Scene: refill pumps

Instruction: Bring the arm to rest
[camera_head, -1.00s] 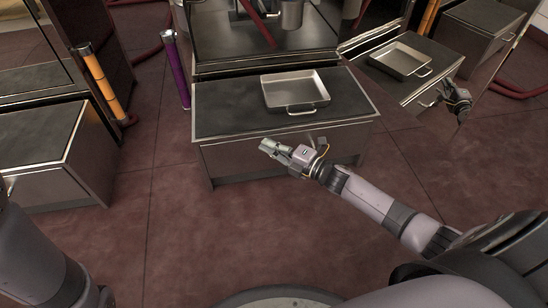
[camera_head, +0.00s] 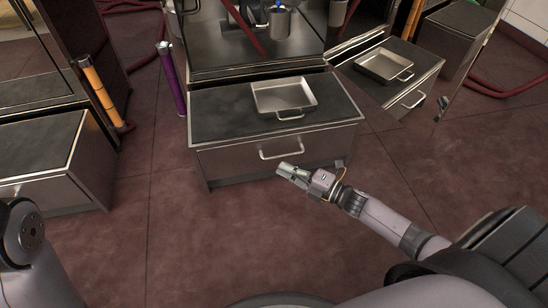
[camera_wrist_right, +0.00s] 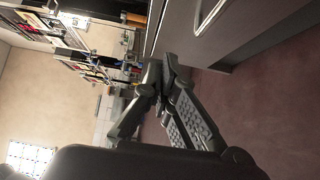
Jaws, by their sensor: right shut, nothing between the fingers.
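My right gripper (camera_head: 284,169) is in front of the low cabinet in the head view, a little below its drawer handle. It holds nothing, and its fingers meet at the tips in the right wrist view (camera_wrist_right: 163,75). It looks clear of the cabinet front. My right arm reaches in from the lower right. Part of my left arm (camera_head: 32,240) shows at the lower left edge of the head view; its gripper is out of view.
The low cabinet (camera_head: 230,164) has a drawer handle (camera_head: 282,148) and a metal tray (camera_head: 284,111) on its dark top. Another cabinet (camera_head: 40,188) stands at left. An orange post (camera_head: 98,88) and a purple post (camera_head: 171,78) stand behind. The red floor in front is clear.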

